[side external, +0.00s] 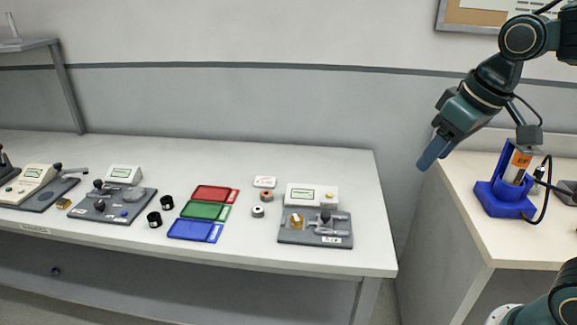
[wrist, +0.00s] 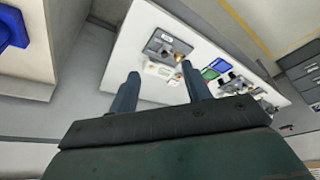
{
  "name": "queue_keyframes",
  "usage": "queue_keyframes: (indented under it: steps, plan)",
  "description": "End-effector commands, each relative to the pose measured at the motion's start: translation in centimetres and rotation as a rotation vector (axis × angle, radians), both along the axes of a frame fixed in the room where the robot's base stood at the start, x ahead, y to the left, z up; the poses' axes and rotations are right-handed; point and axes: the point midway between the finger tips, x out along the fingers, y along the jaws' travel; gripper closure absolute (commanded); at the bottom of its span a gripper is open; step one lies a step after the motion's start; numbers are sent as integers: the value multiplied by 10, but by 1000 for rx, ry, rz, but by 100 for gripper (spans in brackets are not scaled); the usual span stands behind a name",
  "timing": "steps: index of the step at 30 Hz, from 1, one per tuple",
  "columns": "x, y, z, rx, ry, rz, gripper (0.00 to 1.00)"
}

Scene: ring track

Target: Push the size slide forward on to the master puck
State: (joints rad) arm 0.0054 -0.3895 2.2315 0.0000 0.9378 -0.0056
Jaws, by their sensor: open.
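My gripper (side external: 433,154) is open and empty, high in the air between the long table and the right bench. In the wrist view its two fingers (wrist: 160,75) stand apart with nothing between them. A grey gauge fixture (side external: 290,238) sits at the right end of the long table, well away from my gripper. The fixture also shows in the wrist view (wrist: 160,44). I cannot tell which part is the size slide or the master puck.
Red (side external: 211,193), green (side external: 204,210) and blue (side external: 190,229) trays lie mid-table. Small rings (side external: 258,211) and black cylinders (side external: 154,218) lie near them. More fixtures (side external: 120,211) stand left. A blue holder (side external: 503,200) with a cabled tool stands on the right bench.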

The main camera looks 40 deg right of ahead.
Motion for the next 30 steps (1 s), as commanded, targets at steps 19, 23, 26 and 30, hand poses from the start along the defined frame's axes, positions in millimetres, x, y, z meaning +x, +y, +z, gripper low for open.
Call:
queue_keyframes:
  steps: [19,23,26,30]
  plan:
    - [134,-4,-36,0,178,0,52]
    - [159,-5,-53,0,213,0,52]
    - [178,-5,-68,0,240,0,52]
    - [202,-6,-91,1,278,0,52]
